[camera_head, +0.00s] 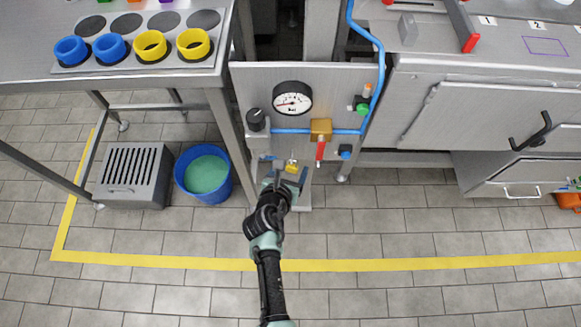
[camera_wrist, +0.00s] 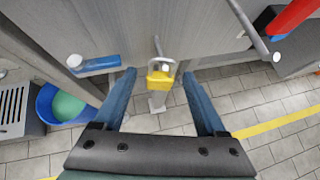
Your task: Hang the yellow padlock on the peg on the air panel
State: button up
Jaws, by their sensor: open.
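The yellow padlock (camera_wrist: 160,78) with its grey shackle is at the grey peg (camera_wrist: 157,45) that sticks out of the panel, in the wrist view. The shackle appears to loop over the peg, and the body hangs below it. The padlock also shows small in the head view (camera_head: 291,168), low in front of the air panel (camera_head: 345,85). My gripper (camera_wrist: 160,74) is open, one blue finger on each side of the padlock, with visible gaps to both. In the head view my gripper (camera_head: 285,180) is just below the panel's lower edge.
The panel carries a gauge (camera_head: 292,98), a black knob (camera_head: 255,119), a brass valve with a red handle (camera_head: 320,148) and blue piping. A blue bucket (camera_head: 204,173) and a grey slotted box (camera_head: 135,175) stand at the left. The floor in front is clear.

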jog(key=shift+s, duration=0.1)
jog(key=p+v, duration=0.4)
jog(key=v, duration=0.9)
